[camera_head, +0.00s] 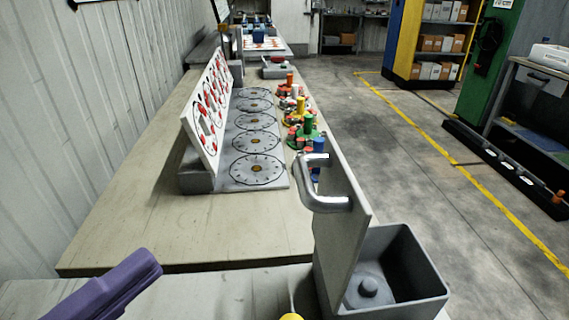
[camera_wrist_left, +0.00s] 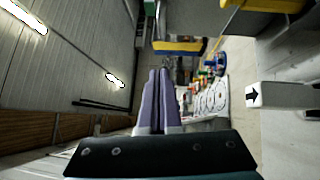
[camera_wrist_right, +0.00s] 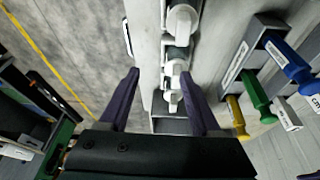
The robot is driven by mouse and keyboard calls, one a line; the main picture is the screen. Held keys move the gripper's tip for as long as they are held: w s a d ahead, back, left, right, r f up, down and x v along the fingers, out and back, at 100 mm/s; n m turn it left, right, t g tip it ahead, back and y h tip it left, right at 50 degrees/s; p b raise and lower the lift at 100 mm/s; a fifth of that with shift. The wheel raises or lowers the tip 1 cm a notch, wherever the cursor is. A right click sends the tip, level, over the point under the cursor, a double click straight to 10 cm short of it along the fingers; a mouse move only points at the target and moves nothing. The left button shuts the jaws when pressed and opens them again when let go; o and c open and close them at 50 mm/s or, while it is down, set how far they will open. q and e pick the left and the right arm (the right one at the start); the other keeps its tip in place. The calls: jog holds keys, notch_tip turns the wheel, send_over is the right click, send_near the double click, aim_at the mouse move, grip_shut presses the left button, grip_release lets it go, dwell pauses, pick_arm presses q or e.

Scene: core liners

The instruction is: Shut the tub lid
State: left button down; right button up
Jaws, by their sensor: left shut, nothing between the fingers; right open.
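The tub (camera_head: 425,295) is a dark grey open box at the bottom right of the head view, with a round knob-like part inside on its floor. Its lid (camera_head: 346,235) stands upright, a pale panel along the tub's left side, with a silver bar handle (camera_head: 327,200) on its left face. My left gripper (camera_head: 148,262) is purple, at the bottom left of the head view, well apart from the lid. In the left wrist view its fingers (camera_wrist_left: 158,72) are together and empty. My right gripper (camera_wrist_right: 162,85) shows only in its wrist view, fingers apart, with pale rounded parts beyond.
A long workbench (camera_head: 135,220) runs away from me. A panel with round dials (camera_head: 257,168) and several coloured pegs stand on it. A grey rack (camera_wrist_right: 250,60) with coloured handles is right of my right gripper. Clear floor lies right of the tub.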

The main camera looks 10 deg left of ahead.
pick_arm(q)
jog(key=shift+w+a+f, duration=0.1)
jog(key=shift+w+f, duration=0.1)
jog(key=shift+f, duration=0.35)
jog(key=shift+w, duration=0.15)
jog(key=s+d+b+x, duration=0.1)
jog(key=d+x, duration=0.1)
jog(key=x, duration=1)
jog(key=shift+d+r, duration=0.25)
jog(key=shift+d, duration=0.2)
pick_arm(e)
jog(key=shift+s+f, duration=0.1)
jog(key=shift+f, duration=1.05)
jog(key=shift+r, duration=0.1)
